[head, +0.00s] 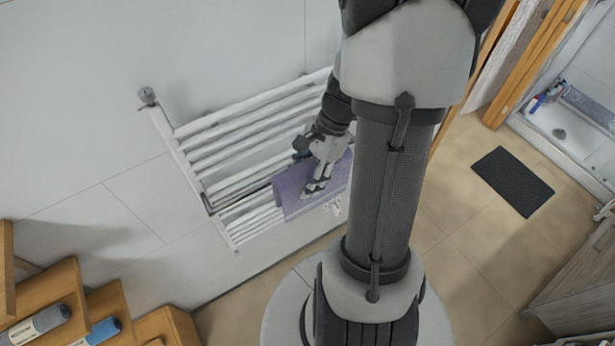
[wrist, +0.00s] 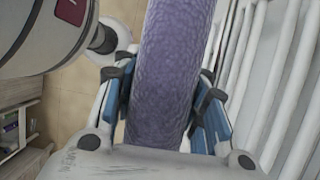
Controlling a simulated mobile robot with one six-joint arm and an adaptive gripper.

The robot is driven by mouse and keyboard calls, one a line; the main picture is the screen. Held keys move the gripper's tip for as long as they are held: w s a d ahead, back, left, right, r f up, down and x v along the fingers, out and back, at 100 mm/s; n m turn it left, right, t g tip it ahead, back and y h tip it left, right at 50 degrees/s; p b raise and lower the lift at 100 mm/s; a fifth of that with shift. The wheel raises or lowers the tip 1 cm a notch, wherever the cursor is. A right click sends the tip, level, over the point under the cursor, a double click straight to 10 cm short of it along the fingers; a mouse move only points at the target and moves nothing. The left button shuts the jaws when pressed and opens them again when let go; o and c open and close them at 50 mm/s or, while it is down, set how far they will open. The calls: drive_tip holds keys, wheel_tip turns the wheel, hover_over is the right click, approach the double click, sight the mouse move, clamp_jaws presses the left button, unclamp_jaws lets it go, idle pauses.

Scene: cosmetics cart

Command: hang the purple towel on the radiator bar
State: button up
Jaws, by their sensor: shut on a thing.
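The purple towel (head: 304,194) is at the white radiator (head: 235,150) on the wall in the head view. My gripper (head: 318,186) is at the towel, in front of the lower bars. In the wrist view, the towel (wrist: 170,75) runs as a rounded, textured purple fold between the blue-padded fingers of my gripper (wrist: 165,105), which is shut on it. The radiator bars (wrist: 260,80) are beside it on the right. My arm hides the right part of the radiator and of the towel. I cannot tell whether the towel rests on a bar.
Wooden shelves with bottles (head: 40,322) stand at the lower left. A dark mat (head: 512,181) lies on the tiled floor at the right, near a shower tray (head: 570,125). A grey wooden cabinet (head: 580,290) stands at the lower right. The floor around the mat is clear.

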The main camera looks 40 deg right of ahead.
drive_tip(key=w+d+p, duration=0.3)
drive_tip(key=w, duration=1)
wheel_tip(320, 180, down, 18)
drive_tip(key=b, duration=1.3)
drive_tip(key=shift+a+f, duration=0.15)
drive_tip(key=shift+f, duration=0.05)
drive_tip(key=shift+w, duration=0.1)
drive_tip(key=o, duration=1.2)
drive_tip(key=shift+o, duration=0.2)
drive_tip(key=shift+r, duration=0.1)
